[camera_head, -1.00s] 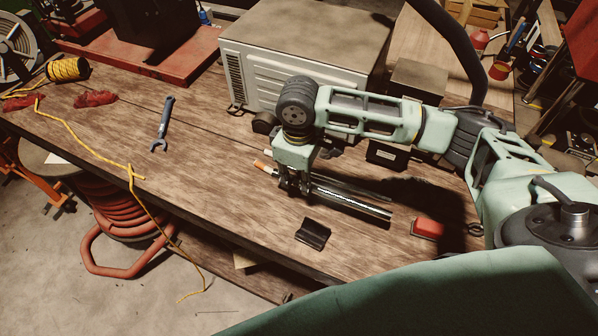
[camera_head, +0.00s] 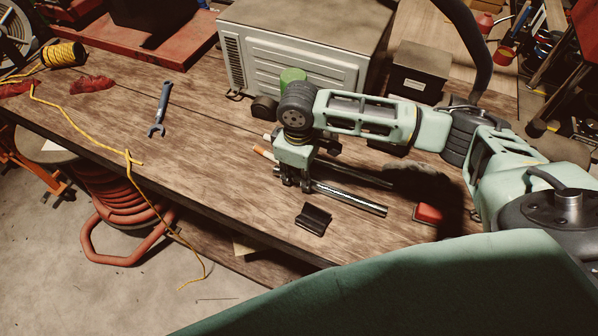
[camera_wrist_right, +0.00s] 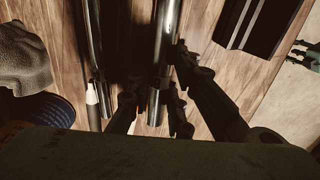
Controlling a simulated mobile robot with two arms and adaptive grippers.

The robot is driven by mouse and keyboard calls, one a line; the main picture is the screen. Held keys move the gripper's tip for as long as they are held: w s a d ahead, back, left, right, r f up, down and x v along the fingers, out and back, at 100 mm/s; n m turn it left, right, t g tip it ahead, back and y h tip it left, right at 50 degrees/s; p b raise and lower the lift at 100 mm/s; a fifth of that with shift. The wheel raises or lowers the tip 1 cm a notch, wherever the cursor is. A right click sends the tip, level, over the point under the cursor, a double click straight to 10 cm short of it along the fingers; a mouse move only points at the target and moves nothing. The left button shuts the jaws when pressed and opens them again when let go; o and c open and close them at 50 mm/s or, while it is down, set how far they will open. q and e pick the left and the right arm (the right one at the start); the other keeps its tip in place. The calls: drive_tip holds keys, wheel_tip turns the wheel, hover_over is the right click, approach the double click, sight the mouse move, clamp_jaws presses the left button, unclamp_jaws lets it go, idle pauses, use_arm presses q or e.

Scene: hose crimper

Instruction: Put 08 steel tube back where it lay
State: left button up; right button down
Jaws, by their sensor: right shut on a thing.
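The steel tube (camera_head: 350,199) is a long, shiny, narrow bar. My right gripper (camera_head: 292,180) is shut on it near its left end, and the tube points out to the right, low over the wooden bench. In the right wrist view the steel tube (camera_wrist_right: 162,65) runs between the two dark fingers of my right gripper (camera_wrist_right: 155,108). Whether the tube touches the bench cannot be told. A second, darker rod (camera_head: 355,173) lies behind it, beside it in the wrist view. My left gripper is not in view.
A black angled block (camera_head: 313,218) lies in front of the tube, near the bench's front edge. A red block (camera_head: 429,214) is to the right. A blue wrench (camera_head: 160,110) and yellow cord (camera_head: 90,133) lie to the left. A large pale machine (camera_head: 300,50) stands behind.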

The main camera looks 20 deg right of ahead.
drive_tip(key=shift+f, duration=0.15)
idle(0.6)
drive_tip(key=c, duration=1.5)
unclamp_jaws()
wheel_tip(320, 180, up, 12)
